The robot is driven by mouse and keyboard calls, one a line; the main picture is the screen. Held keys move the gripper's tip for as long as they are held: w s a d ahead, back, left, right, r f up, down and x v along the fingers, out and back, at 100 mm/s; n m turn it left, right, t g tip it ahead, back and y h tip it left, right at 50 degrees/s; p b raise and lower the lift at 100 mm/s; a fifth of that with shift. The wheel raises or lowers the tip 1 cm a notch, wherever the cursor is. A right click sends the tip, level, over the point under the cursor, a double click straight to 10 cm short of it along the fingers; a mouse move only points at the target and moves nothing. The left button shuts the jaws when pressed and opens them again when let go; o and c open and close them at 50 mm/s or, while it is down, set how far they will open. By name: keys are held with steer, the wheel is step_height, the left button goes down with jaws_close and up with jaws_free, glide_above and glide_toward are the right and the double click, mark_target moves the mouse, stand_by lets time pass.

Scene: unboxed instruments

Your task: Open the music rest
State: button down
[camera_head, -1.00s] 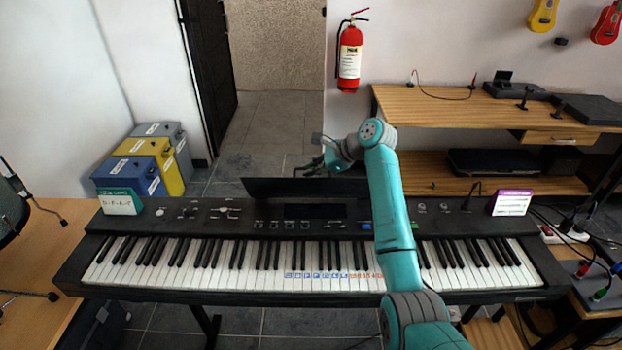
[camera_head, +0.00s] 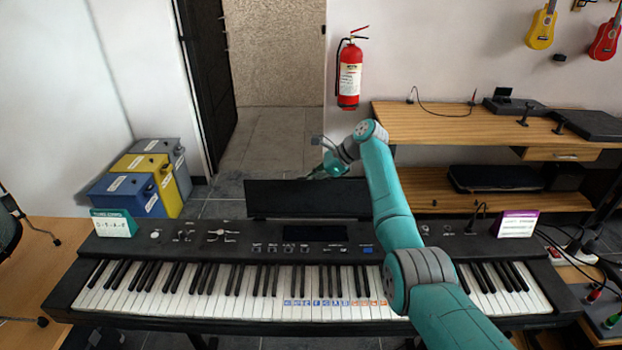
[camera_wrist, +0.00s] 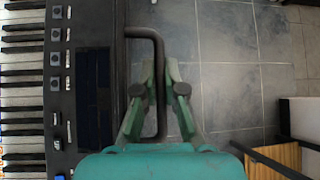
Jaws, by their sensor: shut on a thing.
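The music rest (camera_head: 290,200) is a dark flat panel along the back of the black keyboard (camera_head: 140,245). In the head view it stands raised, its broad face toward me. My gripper (camera_head: 318,172) is at its top edge, right of the middle. In the wrist view a dark bent bar (camera_wrist: 153,34) runs out from the keyboard and down between the two green fingers. My gripper (camera_wrist: 160,68) is shut on this bar, which seems to be part of the music rest. My arm hides the panel's right end.
A purple-and-white card (camera_head: 516,224) and a green-and-white card (camera_head: 113,223) stand on the keyboard's ends. Labelled boxes (camera_head: 125,195) stand behind left. A wooden desk (camera_head: 455,128) is behind right. Tiled floor (camera_head: 225,190) lies open behind the keyboard.

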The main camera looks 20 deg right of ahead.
steer(key=shift+w+f, duration=0.15)
steer(key=shift+w, duration=0.15)
steer(key=shift+d, duration=0.1)
steer(key=c, duration=1.5)
jaws_free()
steer(key=shift+w, duration=0.1)
steer(key=v, duration=1.2)
